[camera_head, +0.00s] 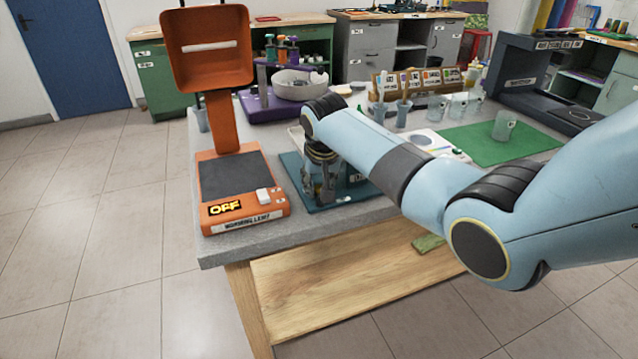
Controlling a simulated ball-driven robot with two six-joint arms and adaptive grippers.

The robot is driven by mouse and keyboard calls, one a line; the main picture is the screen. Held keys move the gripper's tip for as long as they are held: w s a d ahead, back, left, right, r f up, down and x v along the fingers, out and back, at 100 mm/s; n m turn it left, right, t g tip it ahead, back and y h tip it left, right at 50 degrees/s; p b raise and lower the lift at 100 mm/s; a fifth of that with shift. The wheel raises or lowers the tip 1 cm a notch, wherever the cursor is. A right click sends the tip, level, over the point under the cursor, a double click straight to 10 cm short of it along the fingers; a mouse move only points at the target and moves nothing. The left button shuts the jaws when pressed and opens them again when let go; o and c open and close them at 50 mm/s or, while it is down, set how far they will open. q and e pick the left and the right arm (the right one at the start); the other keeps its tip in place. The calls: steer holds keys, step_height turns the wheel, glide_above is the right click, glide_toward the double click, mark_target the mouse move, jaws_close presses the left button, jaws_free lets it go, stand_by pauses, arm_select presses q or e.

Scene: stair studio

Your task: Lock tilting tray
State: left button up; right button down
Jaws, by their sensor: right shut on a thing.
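A low dark teal base (292,166) lies near the front edge of the grey table; I take it to be part of the tilting tray. A pale flat edge (294,134) shows behind it, mostly hidden by my right arm. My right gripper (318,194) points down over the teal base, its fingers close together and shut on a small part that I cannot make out. The fingers and arm cover most of the device, so its tilt and any lock cannot be told. My left gripper is not in view.
An orange warming lamp (208,215) reading OFF stands just left, its tall hood (207,75) rising high. A purple stand with a grey bowl (300,85) is behind. Several cups and a green mat (480,143) lie to the right, beyond my arm.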

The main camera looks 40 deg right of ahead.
steer(key=shift+a+r+n+p, duration=0.1)
steer(key=shift+r+n+p, duration=0.1)
steer(key=shift+n+p, duration=0.5)
steer(key=shift+w+a+f+n+y+p, duration=0.1)
steer(key=shift+a+f+n+y+p, duration=0.1)
steer(key=shift+n+y+p, duration=0.35)
steer(key=c, duration=1.2)
jaws_free()
steer(key=shift+r, duration=0.2)
steer(key=v, duration=1.1)
steer(key=shift+s+r, duration=0.25)
steer(key=shift+s, duration=0.05)
